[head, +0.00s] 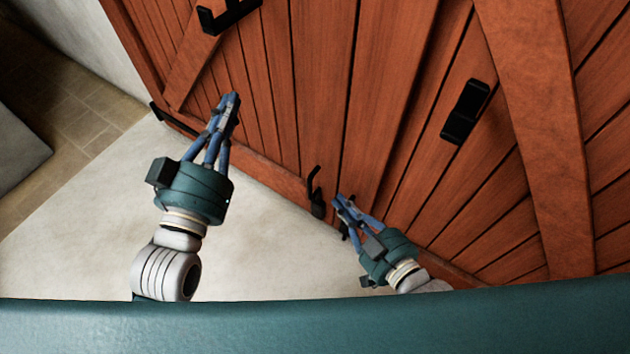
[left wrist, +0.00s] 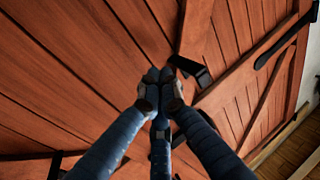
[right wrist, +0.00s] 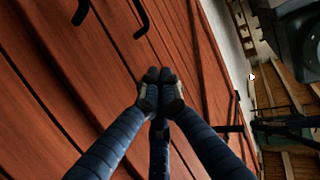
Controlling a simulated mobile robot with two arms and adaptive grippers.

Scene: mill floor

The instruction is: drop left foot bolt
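Two red-brown plank door leaves fill the head view. A black foot bolt (head: 316,192) with a hooked top stands at the foot of the left leaf, close to the floor. A second dark piece shows just behind my right gripper, mostly hidden. My right gripper (head: 340,201) is low by the doors, just right of the left bolt and apart from it. Its fingertips meet in the right wrist view, with nothing between them. Two black hooked pieces (right wrist: 141,18) (right wrist: 80,12) lie beyond them. My left gripper (head: 232,98) is raised before the left leaf, fingertips together and empty.
A black handle (head: 228,14) is on the left leaf and another (head: 465,111) on the right leaf. A black handle also shows near the left fingertips in the left wrist view (left wrist: 190,70). The pale floor (head: 90,235) before the doors is clear. A wall stands at left.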

